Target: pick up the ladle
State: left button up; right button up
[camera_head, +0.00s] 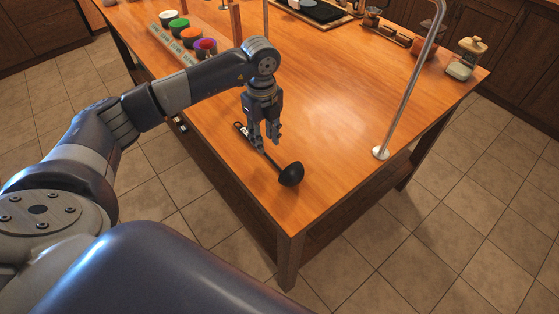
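The black ladle lies on the wooden table near its front corner, with its round bowl (291,174) toward the front right and its handle running back to the left. My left gripper (267,142) points down over the middle of the handle. Its fingers are apart, with a gap between them. One fingertip overlaps the handle in the picture; I cannot tell whether it touches. Part of the handle is hidden behind the fingers. My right gripper is not in view.
The wooden table (335,110) is clear to the right of the ladle. A metal pole (405,85) stands at its right edge. A glass jar (465,60) stands at the far right corner.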

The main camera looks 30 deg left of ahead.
aim_at(266, 154)
pick_arm(q)
notch_tip(266, 154, down, 4)
jog(key=shift+f+p, duration=0.2)
jog(key=shift+p, duration=0.9)
jog(key=shift+f, duration=0.35)
jog(key=shift+c, duration=0.8)
jog(key=c, duration=0.5)
grip_shut()
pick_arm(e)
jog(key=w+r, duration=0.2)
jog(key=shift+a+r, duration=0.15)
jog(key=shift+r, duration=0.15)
